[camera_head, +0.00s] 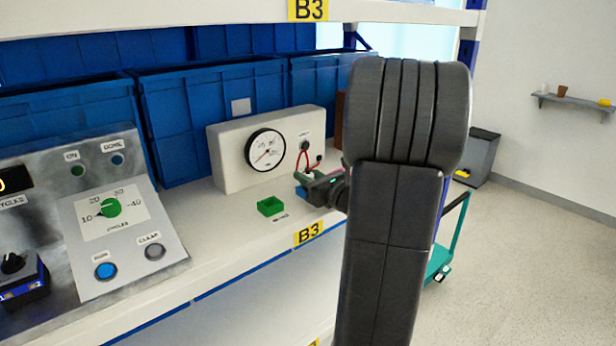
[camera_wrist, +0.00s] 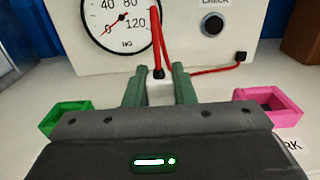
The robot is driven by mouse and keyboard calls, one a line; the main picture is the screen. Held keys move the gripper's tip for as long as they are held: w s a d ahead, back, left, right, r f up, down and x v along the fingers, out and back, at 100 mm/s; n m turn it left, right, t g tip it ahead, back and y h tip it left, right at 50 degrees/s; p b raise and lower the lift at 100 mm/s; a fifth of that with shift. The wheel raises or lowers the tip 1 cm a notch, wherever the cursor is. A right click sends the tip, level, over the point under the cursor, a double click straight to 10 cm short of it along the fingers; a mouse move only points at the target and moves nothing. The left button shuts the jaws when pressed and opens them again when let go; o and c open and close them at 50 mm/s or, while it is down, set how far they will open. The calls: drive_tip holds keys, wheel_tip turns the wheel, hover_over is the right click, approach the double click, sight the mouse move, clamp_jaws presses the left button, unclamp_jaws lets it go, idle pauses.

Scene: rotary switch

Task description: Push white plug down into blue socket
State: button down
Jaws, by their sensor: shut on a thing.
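The white plug (camera_wrist: 160,91) is between the two green fingers of my gripper (camera_wrist: 159,82) in the wrist view. My gripper is shut on it. A black cap with a red cable (camera_wrist: 158,60) rises from the plug's top. In the head view my gripper (camera_head: 318,182) is low over the shelf, partly behind my arm. A small blue patch, likely the blue socket (camera_head: 301,192), shows just under the fingers there. The socket is hidden in the wrist view, so I cannot tell how deep the plug sits in it.
A green open socket (camera_wrist: 66,118) stands to the left and a pink one (camera_wrist: 270,104) to the right. The white gauge box (camera_head: 232,158) stands close behind. A grey control panel (camera_head: 90,215) is at the left. Blue bins (camera_head: 190,115) line the back.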

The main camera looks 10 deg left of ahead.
drive_tip(key=shift+f, duration=0.25)
drive_tip(key=c, duration=1.1)
unclamp_jaws()
drive_tip(key=shift+r, duration=0.1)
drive_tip(key=shift+c, duration=0.2)
drive_tip(key=b+v, duration=0.1)
drive_tip(key=v, duration=1.3)
drive_tip(key=shift+a, duration=0.15)
